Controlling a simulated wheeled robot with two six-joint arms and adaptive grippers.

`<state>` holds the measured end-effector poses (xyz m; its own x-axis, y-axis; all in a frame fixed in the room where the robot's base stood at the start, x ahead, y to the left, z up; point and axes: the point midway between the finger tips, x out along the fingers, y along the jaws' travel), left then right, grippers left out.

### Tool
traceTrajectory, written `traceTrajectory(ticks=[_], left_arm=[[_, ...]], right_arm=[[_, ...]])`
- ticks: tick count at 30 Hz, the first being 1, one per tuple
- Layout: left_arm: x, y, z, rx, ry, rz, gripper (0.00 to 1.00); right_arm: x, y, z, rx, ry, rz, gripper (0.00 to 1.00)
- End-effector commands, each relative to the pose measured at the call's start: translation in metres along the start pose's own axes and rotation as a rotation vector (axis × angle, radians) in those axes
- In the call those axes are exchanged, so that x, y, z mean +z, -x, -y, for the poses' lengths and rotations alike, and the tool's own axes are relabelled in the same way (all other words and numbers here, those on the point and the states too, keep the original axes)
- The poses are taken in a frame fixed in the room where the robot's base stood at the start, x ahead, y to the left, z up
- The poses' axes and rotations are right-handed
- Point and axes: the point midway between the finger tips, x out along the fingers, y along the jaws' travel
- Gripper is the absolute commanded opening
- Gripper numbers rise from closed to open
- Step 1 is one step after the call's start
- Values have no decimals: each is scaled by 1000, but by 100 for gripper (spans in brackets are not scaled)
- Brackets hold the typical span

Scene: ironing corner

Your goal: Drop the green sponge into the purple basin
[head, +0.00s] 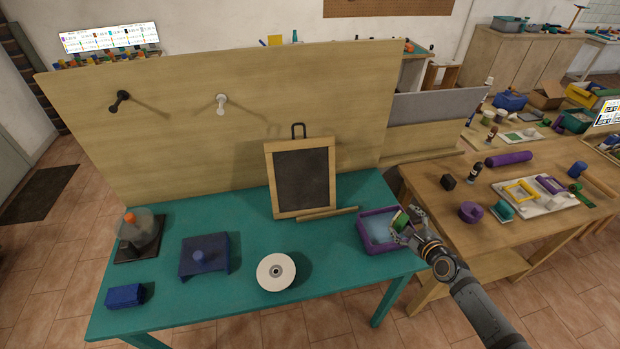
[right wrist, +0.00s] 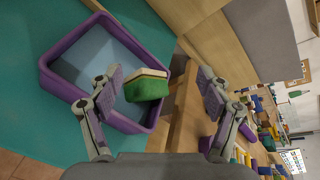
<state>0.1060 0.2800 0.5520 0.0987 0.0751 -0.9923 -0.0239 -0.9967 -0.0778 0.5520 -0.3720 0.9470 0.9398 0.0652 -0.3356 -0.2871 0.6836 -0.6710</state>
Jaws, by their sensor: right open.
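The green sponge (head: 399,219) has a pale layer on one side. In the right wrist view the sponge (right wrist: 148,88) shows between my spread fingers, near the left finger and clear of the right one, overlapping the basin's near rim. I cannot tell whether it is in the air or touches the rim. The purple basin (head: 374,247) stands at the right end of the teal table, with a light blue inside; it also shows in the wrist view (right wrist: 58,88). My right gripper (head: 408,226) is open at the basin's right side. My left gripper is not in view.
On the teal table (head: 330,255) stand a framed blackboard (head: 303,180), a white disc (head: 276,271), a dark blue block with a knob (head: 204,255) and a blue folded cloth (head: 125,296). A wooden table (head: 440,200) with several items adjoins on the right.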

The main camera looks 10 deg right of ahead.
Motion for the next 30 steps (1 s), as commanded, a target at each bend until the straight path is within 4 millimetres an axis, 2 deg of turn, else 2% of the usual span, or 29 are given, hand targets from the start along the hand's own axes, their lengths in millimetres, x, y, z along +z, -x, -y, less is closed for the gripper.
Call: traceTrajectory(ticks=[3,9,15,20,30], left_arm=[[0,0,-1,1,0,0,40],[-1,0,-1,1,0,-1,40],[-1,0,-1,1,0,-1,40],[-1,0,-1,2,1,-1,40],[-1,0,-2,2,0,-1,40]], right_arm=[[-10,30,-10,9,4,-2,78],[-20,69,-20,7,3,2,78],[-27,99,-27,5,3,-7,78],[-28,107,-28,3,0,-2,78],[-28,107,-28,1,-1,-2,78]])
